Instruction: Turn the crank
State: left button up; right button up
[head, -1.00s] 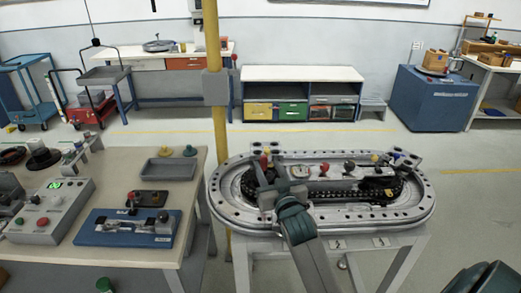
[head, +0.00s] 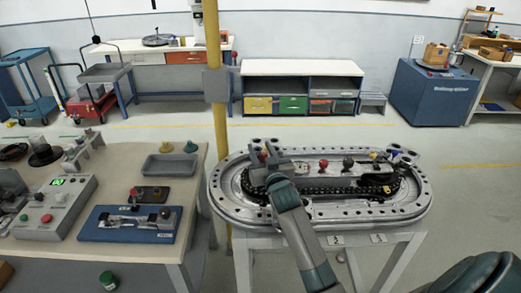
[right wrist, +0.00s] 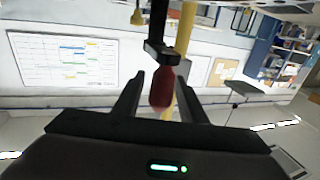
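The oval ring track (head: 420,205) stands on a grey stand right of centre in the head view. My right arm reaches up to its left end, and the right gripper (head: 276,163) is over the track there. A red knob (head: 262,157) shows beside the gripper. In the right wrist view a red handle (right wrist: 163,88) hangs from a dark arm (right wrist: 157,50), which looks like the crank. The handle is between the two open fingers of the right gripper (right wrist: 160,92), with a gap visible at the left finger. My left gripper is out of view.
More knobs stand along the track's middle, among them a red one (head: 323,163) and a yellow one (head: 373,155). A yellow pole (head: 219,120) rises behind the track's left end. A bench (head: 135,258) with a control box (head: 55,205) and blue fixture (head: 130,224) is at left.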

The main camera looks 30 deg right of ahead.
grip_shut()
